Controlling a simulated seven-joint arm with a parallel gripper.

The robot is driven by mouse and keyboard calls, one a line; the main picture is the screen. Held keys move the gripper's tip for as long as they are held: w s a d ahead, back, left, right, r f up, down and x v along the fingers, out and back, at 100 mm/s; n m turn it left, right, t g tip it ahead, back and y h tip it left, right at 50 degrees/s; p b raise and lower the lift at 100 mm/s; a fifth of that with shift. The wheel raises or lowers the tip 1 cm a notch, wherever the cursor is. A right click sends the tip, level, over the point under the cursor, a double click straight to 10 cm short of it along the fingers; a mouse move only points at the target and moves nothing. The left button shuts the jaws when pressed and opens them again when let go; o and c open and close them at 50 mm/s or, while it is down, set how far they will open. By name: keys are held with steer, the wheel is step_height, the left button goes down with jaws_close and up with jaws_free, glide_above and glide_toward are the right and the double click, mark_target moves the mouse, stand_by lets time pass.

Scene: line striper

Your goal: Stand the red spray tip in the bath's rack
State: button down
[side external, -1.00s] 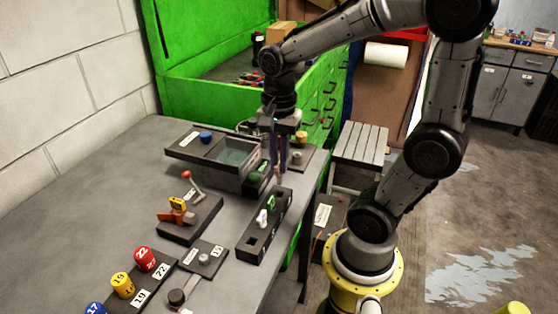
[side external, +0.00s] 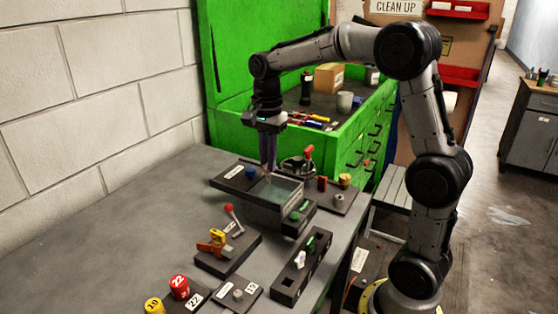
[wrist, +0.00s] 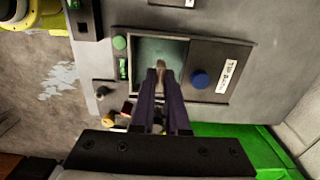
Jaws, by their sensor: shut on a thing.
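My gripper (side external: 268,168) points down over the back of the bath (side external: 262,212), a dark box with a pale green liquid surface. In the wrist view its fingers (wrist: 160,70) are shut on a small tan-brown piece (wrist: 160,64) above the bath's opening (wrist: 185,48). I cannot tell from its colour whether it is the red spray tip. A small red piece (side external: 322,183) stands on a dark tray (side external: 341,205) right of the bath, near a yellow piece (side external: 345,180) and a grey one (side external: 338,199). The rack inside the bath is not clear.
A dark labelled panel with a blue knob (side external: 251,172) adjoins the bath's left side. Green controls (side external: 295,216) are at its right front. A lever block (side external: 228,250) and a slotted block (side external: 300,268) stand nearer the front. The table's left side is clear.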

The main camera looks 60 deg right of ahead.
mark_target(269, 183)
steer(key=shift+f, duration=2.85)
steer(key=shift+f, duration=2)
steer(key=c, duration=0.8)
jaws_free()
steer(key=shift+c, duration=0.2)
steer(key=o, duration=0.3)
steer(key=shift+r, duration=3.5)
